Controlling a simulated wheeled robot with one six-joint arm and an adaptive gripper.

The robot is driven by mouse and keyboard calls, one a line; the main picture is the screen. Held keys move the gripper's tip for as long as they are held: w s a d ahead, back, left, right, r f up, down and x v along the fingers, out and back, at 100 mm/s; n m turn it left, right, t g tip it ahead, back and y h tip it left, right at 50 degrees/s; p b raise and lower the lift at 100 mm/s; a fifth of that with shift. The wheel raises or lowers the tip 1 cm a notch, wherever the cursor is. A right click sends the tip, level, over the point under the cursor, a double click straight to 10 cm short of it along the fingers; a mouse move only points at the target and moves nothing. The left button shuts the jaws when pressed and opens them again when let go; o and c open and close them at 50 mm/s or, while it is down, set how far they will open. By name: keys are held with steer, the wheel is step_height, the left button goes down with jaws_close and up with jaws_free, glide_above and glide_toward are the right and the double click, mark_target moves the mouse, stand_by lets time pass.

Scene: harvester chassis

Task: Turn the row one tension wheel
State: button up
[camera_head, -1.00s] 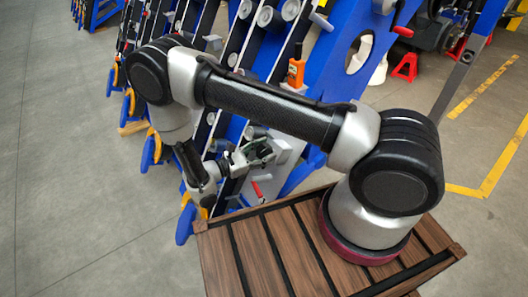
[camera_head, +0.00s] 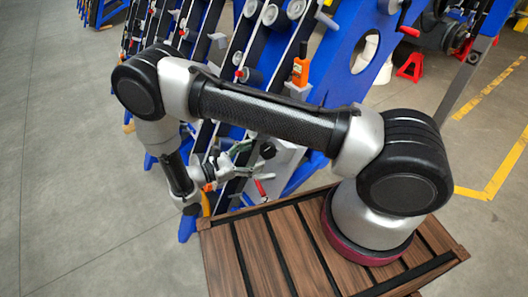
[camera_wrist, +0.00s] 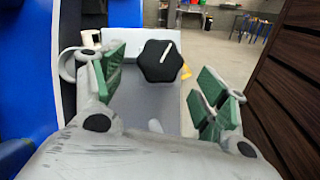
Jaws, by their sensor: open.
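The tension wheel looks to be the black lobed knob (camera_wrist: 160,61) with a white line on top, on a light grey block (camera_wrist: 140,100) in the wrist view. In the head view the knob (camera_head: 267,150) shows small beside the blue row frame, at the right of my fingers. My gripper (camera_wrist: 162,82) is open and empty, with a green-padded finger on each side. The knob appears beyond the fingertips, roughly between them and nearer the left one. I see no contact. In the head view my gripper (camera_head: 248,161) points right toward the knob.
Blue row frames (camera_head: 345,60) with dark belts and rollers stand behind my arm. An orange device (camera_head: 300,66) is mounted on one. A red-tipped lever (camera_head: 259,188) sits just below my gripper. Open grey floor (camera_head: 70,170) lies at left. A dark slatted surface (camera_wrist: 290,80) rises at right in the wrist view.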

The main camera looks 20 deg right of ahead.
steer(key=a, duration=0.4)
steer(key=s+a, duration=0.1)
steer(key=a, duration=0.1)
stand_by(0.3)
steer(key=s+d+f+g+y, duration=0.1)
steer(key=s+d+f+g, duration=0.1)
steer(key=s+d+f, duration=0.15)
steer(key=s+d+r+m+g+y, duration=0.1)
steer(key=d+r+m+g+y, duration=0.2)
steer(key=r, duration=0.5)
steer(key=s+d+r+m+y, duration=0.25)
steer(key=r+y, duration=0.25)
steer(key=r, duration=0.3)
steer(key=d+r+m+g+y, duration=0.2)
steer(key=r+m+y, duration=0.2)
steer(key=r, duration=0.5)
steer(key=s+d+r+m+t+y, duration=0.2)
steer(key=s+d+r+m+t, duration=0.2)
steer(key=d+r, duration=0.4)
steer(key=s+d+r+m+t+y, duration=0.2)
steer(key=s+d+r+m+t, duration=0.2)
steer(key=r, duration=0.6)
steer(key=s+d, duration=0.2)
steer(key=d, duration=0.1)
steer(key=shift+d+y, duration=0.35)
steer(key=shift+y, duration=0.05)
